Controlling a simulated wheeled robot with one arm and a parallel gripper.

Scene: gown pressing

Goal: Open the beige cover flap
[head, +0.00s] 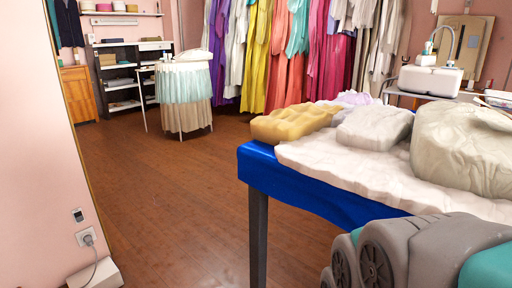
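A beige upright panel (458,47) with a darker inset shows at the back right, partly hidden behind a white machine. It may be the beige cover flap, but I cannot tell for sure, nor whether it is open. My gripper is not in view. Only grey and teal parts of my own body show at the bottom right.
A blue-covered table (310,192) with folded cloths (290,122) fills the right. A white machine (430,78) stands behind it. Colourful gowns (285,50) hang at the back. A skirted round stand (184,95) is at the back left. The brown floor (170,190) is clear.

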